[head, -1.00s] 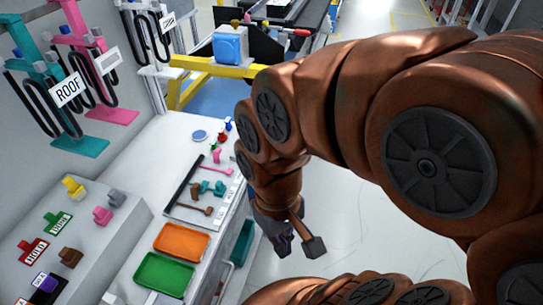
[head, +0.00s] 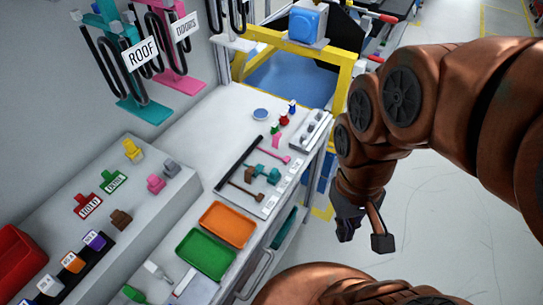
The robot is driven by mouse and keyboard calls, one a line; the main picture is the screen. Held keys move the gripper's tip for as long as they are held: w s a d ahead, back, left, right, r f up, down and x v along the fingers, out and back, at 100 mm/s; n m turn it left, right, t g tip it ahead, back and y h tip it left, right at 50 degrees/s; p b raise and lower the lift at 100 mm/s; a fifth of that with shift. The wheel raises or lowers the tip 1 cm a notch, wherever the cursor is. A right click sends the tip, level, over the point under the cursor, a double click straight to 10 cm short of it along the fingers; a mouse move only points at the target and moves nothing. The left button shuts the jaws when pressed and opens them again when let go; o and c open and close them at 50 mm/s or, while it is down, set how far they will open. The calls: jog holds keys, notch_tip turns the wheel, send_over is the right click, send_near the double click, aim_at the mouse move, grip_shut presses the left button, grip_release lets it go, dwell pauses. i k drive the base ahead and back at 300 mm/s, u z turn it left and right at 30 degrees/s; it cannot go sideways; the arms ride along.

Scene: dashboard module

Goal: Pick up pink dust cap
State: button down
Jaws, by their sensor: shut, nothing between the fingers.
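A small pink piece (head: 155,184), which looks like a cap, stands on the raised grey ledge at the left, between a brown piece and a grey one. Another small pink piece (head: 276,140) lies on the white worktop further back; I cannot tell for sure which is the dust cap. My gripper (head: 345,230) hangs over the floor to the right of the worktop, well away from both pink pieces. Its fingers are shut and hold nothing. The fingertips are small and dark in this view.
A green tray (head: 206,254) and an orange tray (head: 227,224) lie at the worktop's front edge. Behind them are several small tools. Yellow (head: 133,150), grey (head: 172,167) and brown (head: 121,219) pieces stand near the ledge's pink piece. The floor at right is clear.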

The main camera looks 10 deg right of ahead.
aim_at(155, 184)
jog(key=u, duration=3.9)
jog(key=k, duration=0.9)
jog(key=z, duration=1.05)
jog(key=i, duration=0.45)
